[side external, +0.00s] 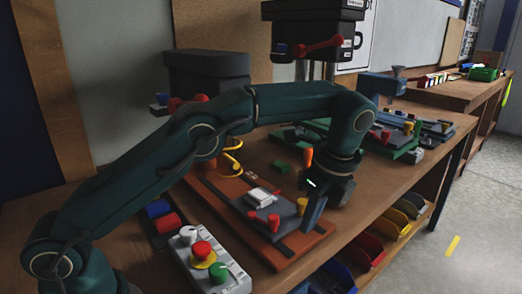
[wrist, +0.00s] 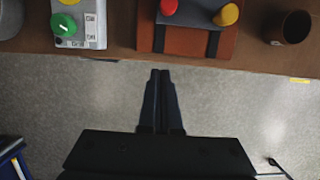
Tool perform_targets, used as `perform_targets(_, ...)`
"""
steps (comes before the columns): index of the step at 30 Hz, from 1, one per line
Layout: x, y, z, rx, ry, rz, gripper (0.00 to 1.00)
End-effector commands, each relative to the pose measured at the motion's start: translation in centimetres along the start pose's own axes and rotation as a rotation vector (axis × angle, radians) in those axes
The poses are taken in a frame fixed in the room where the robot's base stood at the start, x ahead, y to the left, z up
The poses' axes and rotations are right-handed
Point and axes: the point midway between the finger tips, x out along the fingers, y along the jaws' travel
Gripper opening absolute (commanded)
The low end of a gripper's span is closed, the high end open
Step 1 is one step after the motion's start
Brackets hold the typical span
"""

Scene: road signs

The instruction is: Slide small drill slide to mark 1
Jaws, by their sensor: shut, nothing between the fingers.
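A dark grey-blue slide plate (side external: 262,211) with a red knob (side external: 274,223) and an orange-yellow knob (side external: 301,206) lies on an orange-brown base (side external: 305,243); I take it for the small drill slide. A pale block (side external: 261,197) sits at its far end. The wrist view shows the red knob (wrist: 168,7), the yellow knob (wrist: 228,14) and the base edge (wrist: 185,42) at the top. My gripper (side external: 313,215) is shut and empty, at the front right of the plate. In the wrist view its fingertips (wrist: 160,73) are together, below the base edge in the picture. Mark 1 cannot be read.
A button box (side external: 210,270) with red and green buttons stands left of the base. A brown cup (wrist: 292,27) stands right of it in the wrist view. Green fixtures (side external: 400,145) stand farther right. Coloured bins (side external: 385,225) sit under the bench's front edge.

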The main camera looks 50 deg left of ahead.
Motion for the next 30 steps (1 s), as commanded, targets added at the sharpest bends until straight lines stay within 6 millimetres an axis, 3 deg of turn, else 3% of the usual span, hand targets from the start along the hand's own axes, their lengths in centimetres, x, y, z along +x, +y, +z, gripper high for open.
perform_targets(8, 3.4, 0.1, 0.1, -0.001, 0.0, 0.005, 0.0)
perform_targets(16, 8.3, 0.1, 0.2, -0.003, 0.001, 0.005, 0.0)
perform_targets(21, 8.6, 0.1, 2.8, -0.005, 0.003, 0.002, 0.0)
perform_targets(30, 8.9, 0.1, 3.9, 0.0, 0.003, 0.0, 0.0)
